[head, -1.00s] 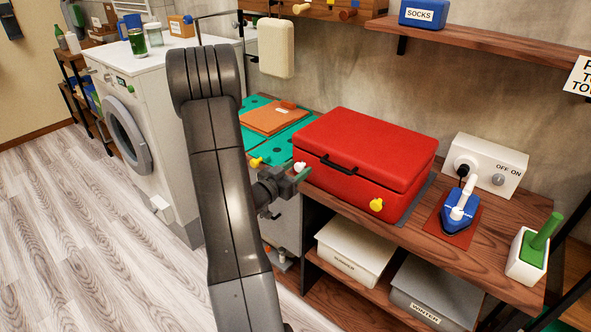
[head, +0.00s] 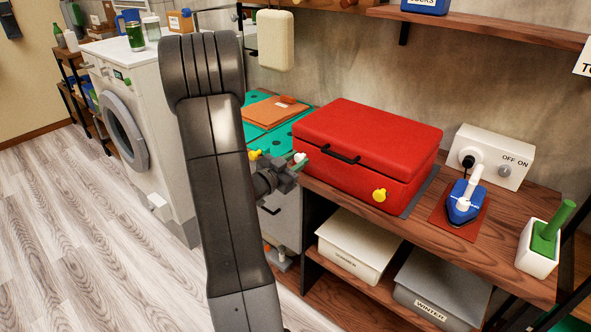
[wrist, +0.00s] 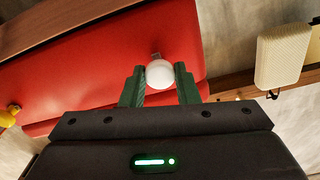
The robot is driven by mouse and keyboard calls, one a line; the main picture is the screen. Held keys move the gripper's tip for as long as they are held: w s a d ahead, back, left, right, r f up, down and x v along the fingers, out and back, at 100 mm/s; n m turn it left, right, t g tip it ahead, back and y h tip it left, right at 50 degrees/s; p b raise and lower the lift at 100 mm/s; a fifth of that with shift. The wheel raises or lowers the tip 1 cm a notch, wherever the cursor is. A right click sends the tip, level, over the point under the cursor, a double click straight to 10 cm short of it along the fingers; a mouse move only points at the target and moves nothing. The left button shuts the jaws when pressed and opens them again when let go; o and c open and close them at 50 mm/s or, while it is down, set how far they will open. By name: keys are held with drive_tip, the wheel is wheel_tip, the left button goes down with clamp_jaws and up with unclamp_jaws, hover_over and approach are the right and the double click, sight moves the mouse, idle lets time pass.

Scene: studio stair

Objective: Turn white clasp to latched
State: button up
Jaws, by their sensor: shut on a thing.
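The red case (head: 365,150) stands closed on the wooden bench, with a black handle (head: 340,154) on its front. The white clasp (head: 299,158) is a round knob at the left end of the case's front; it also shows in the wrist view (wrist: 160,74) against the red case. My gripper (wrist: 159,80) has its green fingertips on either side of the clasp and is shut on it. In the head view my gripper (head: 294,164) partly covers the clasp. A yellow clasp (head: 379,195) sits at the right end of the front.
Right of the case are a blue device (head: 465,204) on a red mat, an off/on box (head: 492,158) and a white pot (head: 538,250) with a green handle. An orange folder (head: 273,111) lies on a teal surface to the left. Storage boxes stand below.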

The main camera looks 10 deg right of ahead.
drive_tip(key=shift+m, duration=0.4)
drive_tip(key=o, duration=1)
drive_tip(key=v, duration=1.3)
drive_tip(key=shift+s+a+b, duration=0.25)
drive_tip(key=shift+a+b, duration=0.05)
drive_tip(key=shift+b, duration=0.05)
drive_tip(key=x, duration=1.4)
drive_tip(key=shift+a+p, duration=0.1)
drive_tip(key=shift+p, duration=0.3)
